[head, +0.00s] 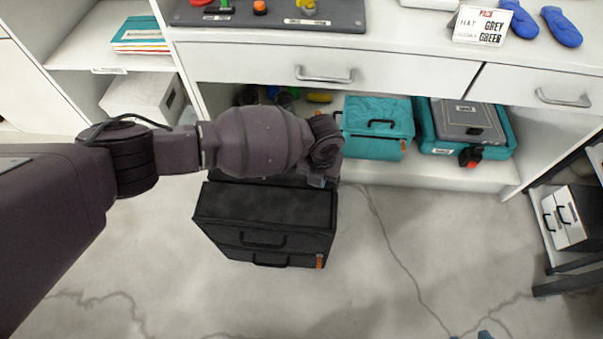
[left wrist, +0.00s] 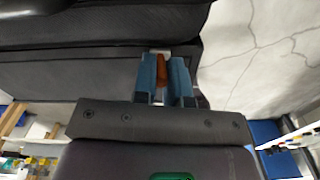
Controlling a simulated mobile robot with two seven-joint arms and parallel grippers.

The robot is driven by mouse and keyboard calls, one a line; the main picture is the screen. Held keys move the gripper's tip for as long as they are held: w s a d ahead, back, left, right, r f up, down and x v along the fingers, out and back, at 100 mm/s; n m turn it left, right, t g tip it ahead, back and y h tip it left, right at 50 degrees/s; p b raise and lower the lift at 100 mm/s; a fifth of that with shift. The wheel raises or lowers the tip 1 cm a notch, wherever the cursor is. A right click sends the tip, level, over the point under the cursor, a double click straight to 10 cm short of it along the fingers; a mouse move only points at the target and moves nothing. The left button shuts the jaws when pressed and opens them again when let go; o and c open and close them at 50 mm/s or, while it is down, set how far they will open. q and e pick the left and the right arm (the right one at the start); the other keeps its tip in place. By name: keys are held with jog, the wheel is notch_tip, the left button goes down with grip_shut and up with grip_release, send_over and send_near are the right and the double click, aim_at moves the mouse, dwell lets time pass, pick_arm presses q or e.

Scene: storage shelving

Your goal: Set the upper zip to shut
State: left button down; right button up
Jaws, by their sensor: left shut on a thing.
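A black soft case (head: 262,206) stands on the floor in front of the white shelving, two handles on its near side. An orange zip tab (head: 319,261) hangs at its lower right near corner. My left gripper (head: 318,181) is at the case's far right part, its arm crossing over the far edge. In the left wrist view its blue fingers (left wrist: 167,76) are shut on an orange-brown zip pull (left wrist: 161,70) beside the dark fabric (left wrist: 70,85). My forearm hides the far part of the case, so the upper zip's run is mostly hidden. Bluish tips (head: 485,334), probably my right gripper, barely show at the bottom edge.
A teal bag (head: 378,118) and a teal case with a grey top (head: 468,122) sit on the low shelf behind. A white drawer front (head: 325,68) overhangs them. A dark rack (head: 560,265) stands at the right. The floor right of the black case is clear.

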pick_arm(q)
jog(key=shift+s+d+f, duration=0.1)
jog(key=shift+d, duration=1.3)
pick_arm(e)
jog(key=shift+d, duration=0.3)
jog(key=shift+s, duration=0.1)
pick_arm(q)
jog(key=c, duration=1.2)
grip_release()
jog(key=shift+d, duration=0.2)
jog(key=shift+o, duration=0.2)
jog(key=shift+a, duration=0.1)
pick_arm(e)
jog(key=shift+f, duration=0.15)
pick_arm(q)
jog(key=shift+r, duration=0.45)
notch_tip(320, 180, up, 10)
jog(key=p, duration=0.3)
pick_arm(e)
jog(key=shift+s+r+g, duration=0.1)
jog(key=shift+r+g, duration=0.3)
jog(key=shift+g, duration=0.1)
